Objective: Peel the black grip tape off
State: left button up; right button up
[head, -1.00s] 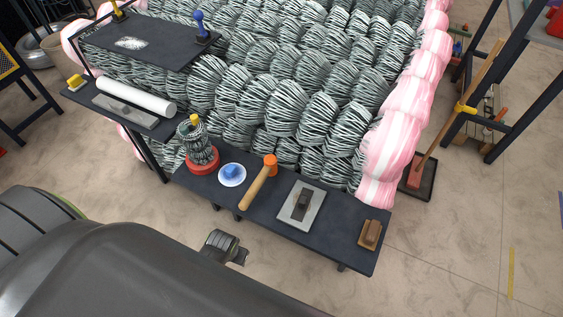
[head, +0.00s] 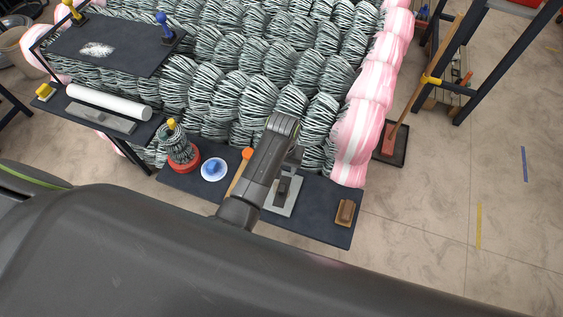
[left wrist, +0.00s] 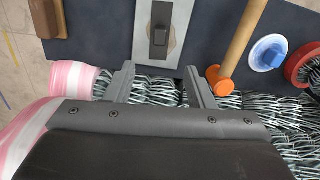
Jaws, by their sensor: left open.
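A grey plate (head: 293,206) with a dark raised handle (head: 281,191) lies on the dark bench and is partly covered by my left arm in the head view. In the left wrist view the plate (left wrist: 178,44) and handle (left wrist: 159,30) show clearly. I cannot make out a separate strip of black grip tape on the handle. My left gripper (left wrist: 158,70) is open and empty, its fingertips apart near the plate's edge, short of the handle. It also shows in the head view (head: 295,160), over the plate's far side. My right gripper is out of view.
An orange-headed mallet (left wrist: 243,34) lies beside the plate. Beyond it are a white dish with a blue knob (head: 214,168) and a red-based wire bundle (head: 185,163). A brown block (head: 345,211) sits at the bench's right end. Woven striped coils (head: 245,95) rise behind.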

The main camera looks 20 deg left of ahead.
pick_arm(q)
send_near(282, 188)
notch_tip(282, 188, down, 8)
jog(key=b, duration=1)
jog(key=shift+f, duration=0.2)
jog(key=shift+f+b, duration=0.95)
jog(key=shift+b, duration=0.25)
jog(key=shift+c, duration=0.3)
jog(key=c, duration=1)
jog(key=shift+r, duration=0.15)
